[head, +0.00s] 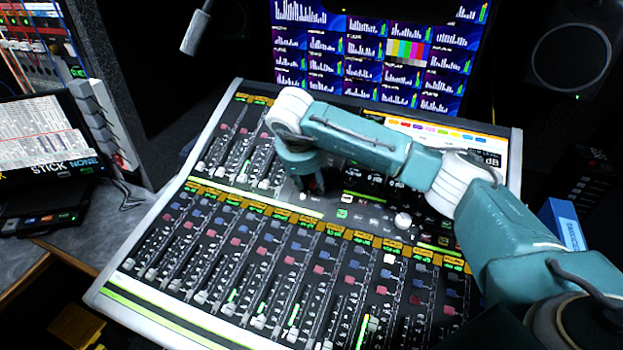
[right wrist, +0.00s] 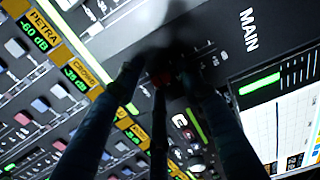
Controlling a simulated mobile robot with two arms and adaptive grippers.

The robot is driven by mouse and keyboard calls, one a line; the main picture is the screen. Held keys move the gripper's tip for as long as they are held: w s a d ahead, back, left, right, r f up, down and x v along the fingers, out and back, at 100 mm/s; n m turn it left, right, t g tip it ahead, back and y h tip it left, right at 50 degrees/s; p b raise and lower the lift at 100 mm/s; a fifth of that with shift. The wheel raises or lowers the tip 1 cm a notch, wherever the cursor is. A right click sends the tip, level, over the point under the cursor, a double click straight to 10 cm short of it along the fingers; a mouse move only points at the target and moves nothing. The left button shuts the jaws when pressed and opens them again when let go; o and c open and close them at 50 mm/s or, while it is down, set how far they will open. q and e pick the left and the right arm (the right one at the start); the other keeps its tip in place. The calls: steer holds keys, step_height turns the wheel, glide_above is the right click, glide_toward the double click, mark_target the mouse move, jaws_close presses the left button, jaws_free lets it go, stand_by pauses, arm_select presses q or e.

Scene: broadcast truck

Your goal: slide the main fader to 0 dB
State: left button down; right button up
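The mixing console (head: 152,228) fills the middle of the head view, with rows of channel faders. My right gripper (head: 312,186) reaches down over its middle section. In the right wrist view my right gripper (right wrist: 162,80) has its dark fingers around a small, dim reddish cap, beside a scale and the word MAIN. This looks like the main fader (right wrist: 166,76), mostly hidden by the fingers and shadow. I cannot tell whether the fingers press on it, nor read its setting. My left gripper is not in view.
A monitor wall (head: 375,50) stands behind the console. A microphone (head: 195,32) hangs at the upper left. A speaker (head: 570,60) is at the upper right. A white knob (head: 403,221) and buttons lie close to the right gripper. A laptop-like screen (head: 40,132) is at the left.

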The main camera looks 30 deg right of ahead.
mark_target(308, 197)
jaws_close()
steer(key=shift+w+d+r+b, duration=0.2)
steer(key=shift+w+d+r, duration=0.2)
steer(key=shift+w+d, duration=0.25)
steer(key=shift+w+d+r+b, duration=0.2)
steer(key=shift+w+d+r, duration=0.15)
steer(key=shift+w+d, duration=0.2)
jaws_free()
steer(key=shift+a, duration=0.1)
steer(key=v, duration=1.2)
steer(key=shift+s+f, duration=0.1)
